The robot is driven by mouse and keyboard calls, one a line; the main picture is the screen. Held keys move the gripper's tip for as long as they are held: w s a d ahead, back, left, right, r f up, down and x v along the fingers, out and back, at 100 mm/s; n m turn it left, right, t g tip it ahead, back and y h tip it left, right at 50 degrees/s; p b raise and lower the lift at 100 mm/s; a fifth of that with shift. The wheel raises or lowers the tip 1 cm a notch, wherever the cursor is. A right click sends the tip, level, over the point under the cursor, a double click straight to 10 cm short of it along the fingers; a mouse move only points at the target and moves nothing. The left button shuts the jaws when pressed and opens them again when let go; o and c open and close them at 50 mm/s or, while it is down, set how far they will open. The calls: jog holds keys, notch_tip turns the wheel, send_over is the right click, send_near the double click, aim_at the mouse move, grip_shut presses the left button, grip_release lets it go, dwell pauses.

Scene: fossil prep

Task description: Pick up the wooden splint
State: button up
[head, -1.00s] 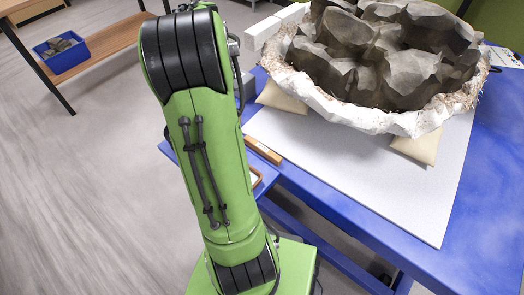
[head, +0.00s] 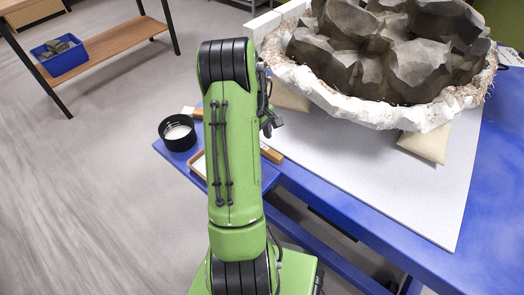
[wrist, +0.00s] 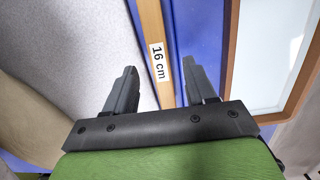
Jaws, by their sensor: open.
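The wooden splint (wrist: 151,35) is a flat tan strip with a white "16 cm" label in the wrist view. My gripper (wrist: 160,84) is open and empty, with one finger on each side of the splint's line. The splint's near end is hidden behind my gripper's body. I cannot tell how far the fingertips are above it.
A large fossil block in a white plaster jacket (head: 385,112) rests on cushions (head: 424,146) on the grey mat (head: 390,190). A black bowl (head: 178,133) and a wood-rimmed tray (head: 197,163) stand on the blue table's left part. The tray also shows in the wrist view (wrist: 228,70).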

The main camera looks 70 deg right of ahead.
aim_at(262, 145)
notch_tip(262, 145, down, 3)
jog(key=shift+s+r, duration=0.15)
jog(key=shift+r, duration=0.1)
jog(key=shift+c, duration=0.3)
grip_shut()
notch_tip(262, 145, up, 10)
jog(key=p, duration=0.3)
jog(key=c, duration=0.6)
grip_release()
grip_shut()
